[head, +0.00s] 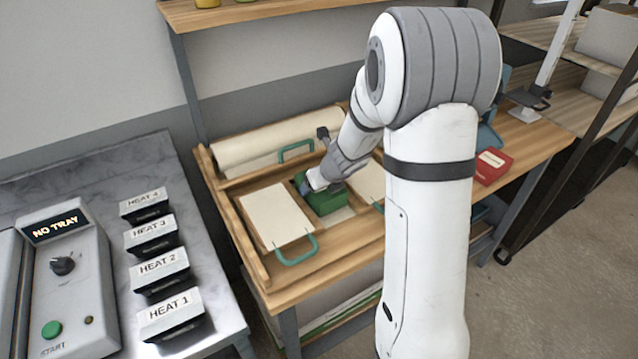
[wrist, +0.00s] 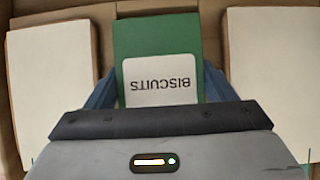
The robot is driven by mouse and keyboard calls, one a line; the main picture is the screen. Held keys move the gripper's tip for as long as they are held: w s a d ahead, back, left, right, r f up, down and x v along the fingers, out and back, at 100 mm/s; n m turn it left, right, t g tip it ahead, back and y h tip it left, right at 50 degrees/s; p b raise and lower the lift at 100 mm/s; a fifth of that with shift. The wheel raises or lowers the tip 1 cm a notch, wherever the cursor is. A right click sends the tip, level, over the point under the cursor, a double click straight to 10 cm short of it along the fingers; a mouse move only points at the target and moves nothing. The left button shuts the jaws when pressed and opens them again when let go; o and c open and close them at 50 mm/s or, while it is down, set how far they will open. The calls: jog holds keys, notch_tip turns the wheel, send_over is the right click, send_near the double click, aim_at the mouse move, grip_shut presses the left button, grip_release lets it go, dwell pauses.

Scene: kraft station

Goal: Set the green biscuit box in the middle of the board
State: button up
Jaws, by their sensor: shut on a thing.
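The green biscuit box (head: 328,201) is at my gripper (head: 312,184), in the gap between two pale panels on the wooden bench. In the wrist view the green box (wrist: 158,38) shows its white label reading BISCUITS, upside down. My gripper's blue fingers (wrist: 160,92) are shut on the box, one on each side. The board (head: 340,217) shows as a pale strip at the box's front edge. I cannot tell whether the box touches the board. My gripper and arm hide part of the box and bench.
Cream panels lie left (head: 276,216) and right (head: 369,180) of the box, with teal handles (head: 296,252) nearby. A paper roll (head: 265,143) lies at the back. A red box (head: 492,166) sits at the right. A marble counter with heat blocks (head: 158,272) stands left.

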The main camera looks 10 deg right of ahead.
jog(key=o, duration=1.1)
jog(key=shift+o, duration=0.2)
jog(key=p+v, duration=0.3)
jog(key=v, duration=0.4)
jog(key=shift+s+r, duration=0.25)
jog(key=shift+r, duration=0.05)
jog(key=shift+s+a+r+n, duration=0.15)
jog(key=shift+r+n, duration=0.15)
jog(key=s+r+n+g+h, duration=0.1)
jog(key=s+r+n, duration=0.4)
jog(key=s+n, duration=0.7)
jog(key=s+a+r+n+g+h, duration=0.1)
jog(key=s+r+n, duration=0.5)
jog(key=s+n, duration=0.6)
jog(key=n, duration=0.7)
jog(key=shift+s+r+n+g, duration=0.2)
jog(key=shift+s+n+g, duration=0.1)
jog(key=shift+g, duration=0.1)
